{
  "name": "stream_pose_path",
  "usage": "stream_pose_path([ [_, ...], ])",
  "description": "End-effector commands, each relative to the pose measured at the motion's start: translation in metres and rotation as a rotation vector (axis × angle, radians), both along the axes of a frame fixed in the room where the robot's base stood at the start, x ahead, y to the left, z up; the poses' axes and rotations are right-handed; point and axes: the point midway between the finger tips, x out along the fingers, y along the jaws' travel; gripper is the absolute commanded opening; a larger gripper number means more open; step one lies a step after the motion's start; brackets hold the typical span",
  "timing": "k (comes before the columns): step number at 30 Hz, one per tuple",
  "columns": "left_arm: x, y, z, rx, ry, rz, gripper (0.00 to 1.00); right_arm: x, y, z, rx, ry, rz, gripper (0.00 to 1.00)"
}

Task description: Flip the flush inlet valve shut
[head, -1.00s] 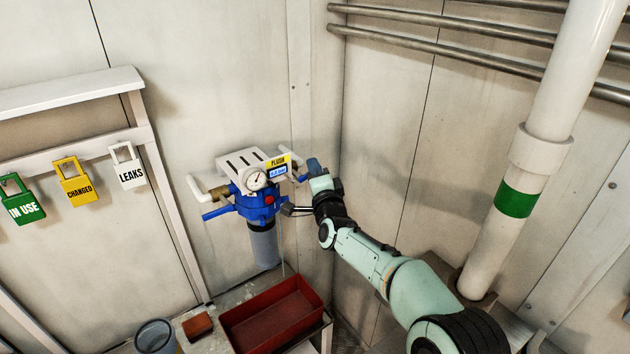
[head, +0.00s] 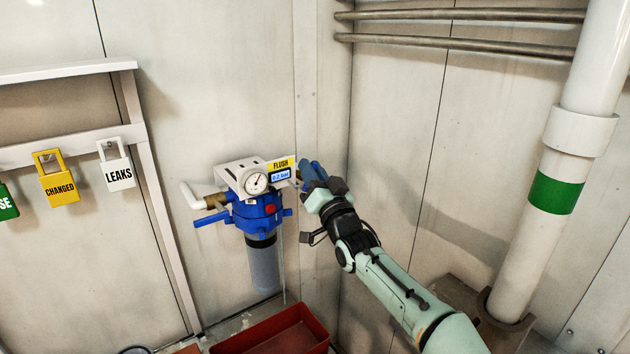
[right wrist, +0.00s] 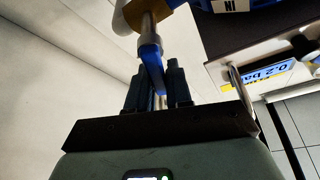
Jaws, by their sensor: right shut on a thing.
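The blue flush filter head (head: 256,211) is on the wall, with a round gauge (head: 257,183), a FLUSH label (head: 281,164) and a small display reading about 0.2 bar in the right wrist view (right wrist: 285,72). A blue valve lever (right wrist: 150,68) hangs from a brass and metal fitting (right wrist: 148,25) beside blue housing marked IN. My right gripper (right wrist: 157,85) is shut on this lever, one finger on each side. In the head view the gripper (head: 310,178) is right of the label and partly hides the lever. My left gripper is not in view.
Another blue lever (head: 211,218) sticks out left, below a brass fitting and white pipe (head: 189,194). A red bin (head: 272,333) stands below. A wall corner is close to my right arm. A white pipe (head: 560,155) rises at right.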

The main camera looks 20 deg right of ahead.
Motion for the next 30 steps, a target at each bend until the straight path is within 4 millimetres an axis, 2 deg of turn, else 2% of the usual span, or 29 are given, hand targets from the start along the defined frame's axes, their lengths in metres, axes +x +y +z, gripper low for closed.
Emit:
stream_pose_path([
  [6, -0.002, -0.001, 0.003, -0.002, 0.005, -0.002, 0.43, -0.002, 0.006, 0.002, -0.172, -0.059, -0.001, 0.0],
  [15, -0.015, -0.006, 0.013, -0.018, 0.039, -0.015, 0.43, -0.004, 0.013, 0.004, -0.331, -0.115, 0.0, 0.0],
  [30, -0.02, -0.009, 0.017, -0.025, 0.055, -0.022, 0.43, -0.005, 0.016, 0.002, -0.399, -0.141, 0.0, 0.0],
])
